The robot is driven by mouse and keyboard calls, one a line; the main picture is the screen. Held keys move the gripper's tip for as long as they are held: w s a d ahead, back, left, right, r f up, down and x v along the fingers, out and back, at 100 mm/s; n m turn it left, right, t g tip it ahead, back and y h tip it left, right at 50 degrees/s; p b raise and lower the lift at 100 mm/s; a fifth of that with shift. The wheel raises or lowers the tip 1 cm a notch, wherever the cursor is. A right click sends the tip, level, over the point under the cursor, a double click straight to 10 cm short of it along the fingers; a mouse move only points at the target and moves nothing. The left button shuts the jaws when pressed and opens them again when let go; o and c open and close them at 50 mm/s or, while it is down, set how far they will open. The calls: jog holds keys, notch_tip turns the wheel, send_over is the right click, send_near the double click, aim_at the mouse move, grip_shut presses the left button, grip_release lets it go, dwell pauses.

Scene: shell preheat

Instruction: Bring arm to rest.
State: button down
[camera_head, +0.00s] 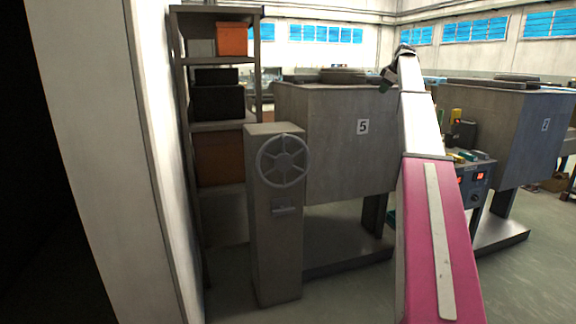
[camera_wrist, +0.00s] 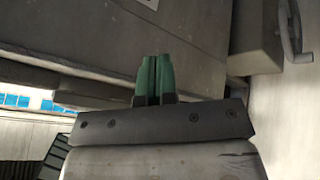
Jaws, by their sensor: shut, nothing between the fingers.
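My arm reaches forward and up in the head view, in front of the grey vat marked 5 (camera_head: 340,150). My gripper (camera_head: 385,86) is small at the arm's far end, near the vat's upper right edge. In the wrist view my gripper's green fingers (camera_wrist: 154,62) are together, with nothing seen between them. The grey vat wall (camera_wrist: 195,60) lies behind the fingers; I cannot tell the gap between them.
A grey pedestal (camera_head: 272,235) with a handwheel (camera_head: 284,160) stands left of the vat. A shelf rack (camera_head: 180,95) with boxes is further left, beside a pale wall (camera_head: 155,180). A control box (camera_head: 477,182) and vat 2 (camera_head: 535,130) are at right.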

jog(key=s+a+f+m+g, duration=0.15)
jog(key=s+a+f, duration=0.4)
jog(key=f, duration=0.75)
jog(key=s+a+f+m+h, duration=0.1)
jog(key=s+a+f+m, duration=0.4)
jog(key=f, duration=0.8)
jog(key=s+a+f+g, duration=0.1)
jog(key=s+a+f, duration=0.45)
jog(key=f, duration=0.75)
jog(key=s+a+f+m+g, duration=0.1)
jog(key=s+a+f+m, duration=0.1)
jog(key=s+f, duration=0.6)
jog(key=s+a+f+m+g+h, duration=0.1)
jog(key=s+a+f+m, duration=0.1)
jog(key=s+f, duration=0.6)
jog(key=s+a+f+m+g+h, duration=0.1)
jog(key=s+a+f, duration=0.3)
jog(key=s, duration=1.4)
notch_tip(320, 180, down, 4)
jog(key=shift+a+f+m, duration=0.1)
jog(key=shift+a+m, duration=0.05)
jog(key=shift+m, duration=0.5)
